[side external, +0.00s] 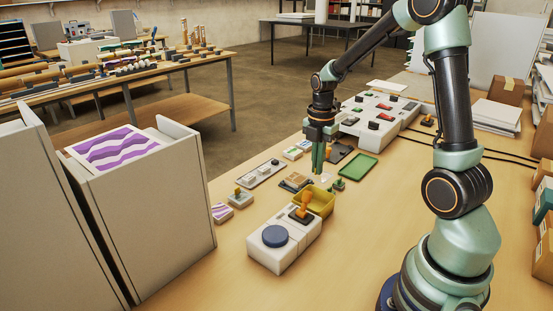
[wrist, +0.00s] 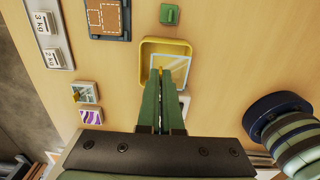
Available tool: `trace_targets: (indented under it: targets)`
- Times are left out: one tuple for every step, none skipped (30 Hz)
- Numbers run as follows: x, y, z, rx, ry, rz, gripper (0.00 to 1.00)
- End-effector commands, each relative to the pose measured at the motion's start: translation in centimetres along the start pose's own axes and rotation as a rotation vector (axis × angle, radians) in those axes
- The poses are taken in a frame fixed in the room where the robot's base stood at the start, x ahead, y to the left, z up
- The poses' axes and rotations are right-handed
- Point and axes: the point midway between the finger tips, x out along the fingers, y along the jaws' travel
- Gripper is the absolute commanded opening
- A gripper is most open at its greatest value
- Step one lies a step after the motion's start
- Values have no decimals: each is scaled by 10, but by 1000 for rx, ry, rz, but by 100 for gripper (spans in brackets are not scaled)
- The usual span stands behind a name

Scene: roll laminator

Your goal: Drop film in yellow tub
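A yellow tub (side external: 322,209) stands on the wooden bench behind the white device; it also shows in the wrist view (wrist: 146,52), below my fingertips. A small, pale, see-through film (side external: 325,178) is at the tips of my gripper (side external: 318,172). In the wrist view the film (wrist: 181,68) appears as a pale blue square with a light edge, overlapping the tub's opening. My gripper's green fingers (wrist: 161,74) are close together on the film, pointing down above the tub. The fingers hide part of the film and of the tub's inside.
A white device with a blue knob (side external: 275,236) and an orange-handled tool (side external: 305,203) stand close in front of the tub. A small green block (side external: 339,185) and a green tray (side external: 357,166) lie nearby. A grey weight tray (side external: 262,173) sits left.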

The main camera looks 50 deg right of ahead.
Motion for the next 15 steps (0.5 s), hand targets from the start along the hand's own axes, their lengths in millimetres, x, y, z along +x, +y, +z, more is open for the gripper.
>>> trace_targets:
  targets:
    - [7, -1, 0, 0, 2, -4, 0]
    - [10, -1, -1, 0, 2, -5, 0]
    - [15, -1, 0, 0, 2, -4, 0]
    - [18, -1, -1, 0, 2, -5, 0]
    - [22, -1, -1, 0, 2, -5, 0]
    - [26, 0, 0, 0, 2, -3, 0]
    - [29, -1, -1, 0, 2, -4, 0]
    - [32, 0, -1, 0, 2, -4, 0]
    - [35, 0, 0, 0, 1, -3, 0]
    - [37, 0, 0, 0, 1, -3, 0]
    - [39, 0, 0, 0, 1, -3, 0]
    - [41, 0, 0, 1, 1, -2, 0]
    - [43, 0, 0, 0, 1, -2, 0]
    - [44, 0, 0, 1, 1, -2, 0]
    - [45, 0, 0, 1, 1, -2, 0]
